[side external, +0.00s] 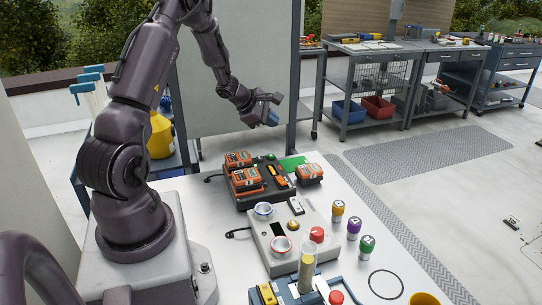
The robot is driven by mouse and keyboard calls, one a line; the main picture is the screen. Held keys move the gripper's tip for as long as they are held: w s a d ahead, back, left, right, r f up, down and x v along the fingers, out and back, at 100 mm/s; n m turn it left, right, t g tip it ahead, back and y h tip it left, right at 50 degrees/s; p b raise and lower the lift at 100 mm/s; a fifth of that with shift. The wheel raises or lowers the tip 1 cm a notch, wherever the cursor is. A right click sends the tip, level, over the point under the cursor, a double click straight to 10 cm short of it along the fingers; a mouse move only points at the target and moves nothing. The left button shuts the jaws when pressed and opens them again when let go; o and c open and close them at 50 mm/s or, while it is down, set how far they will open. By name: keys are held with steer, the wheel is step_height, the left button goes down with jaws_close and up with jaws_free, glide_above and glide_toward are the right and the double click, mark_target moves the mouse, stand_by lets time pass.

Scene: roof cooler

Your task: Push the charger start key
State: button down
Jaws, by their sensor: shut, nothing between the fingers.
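The charger (243,203) looks to be the dark box on the white table, with several orange and black battery packs (238,159) on it. Small controls show on its top, among them a yellow one (282,170) and a small green one at the back edge (270,157). I cannot tell which is the start key. My gripper (273,118) is in the air above and behind the charger, apart from it. It is shut and empty, with bluish fingertips.
A grey device (290,236) with two round dials and a red knob stands in front of the charger. Small colored-cap bottles (353,228) stand to its right. A glass cylinder (306,268) stands at the front.

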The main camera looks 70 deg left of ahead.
mark_target(274, 155)
step_height(274, 155, down, 8)
steer(key=shift+f, duration=0.1)
stand_by(0.4)
stand_by(2.0)
steer(key=shift+f, duration=0.35)
steer(key=shift+s+f, duration=0.35)
steer(key=shift+f, duration=0.55)
stand_by(0.8)
steer(key=shift+r, duration=0.1)
steer(key=shift+s+r, duration=0.35)
steer(key=shift+r, duration=0.15)
steer(key=shift+w+d+r, duration=0.1)
steer(key=shift+w+r, duration=0.05)
steer(key=shift+r, duration=1.25)
steer(key=shift+w+r, duration=0.15)
steer(key=shift+r, duration=1.2)
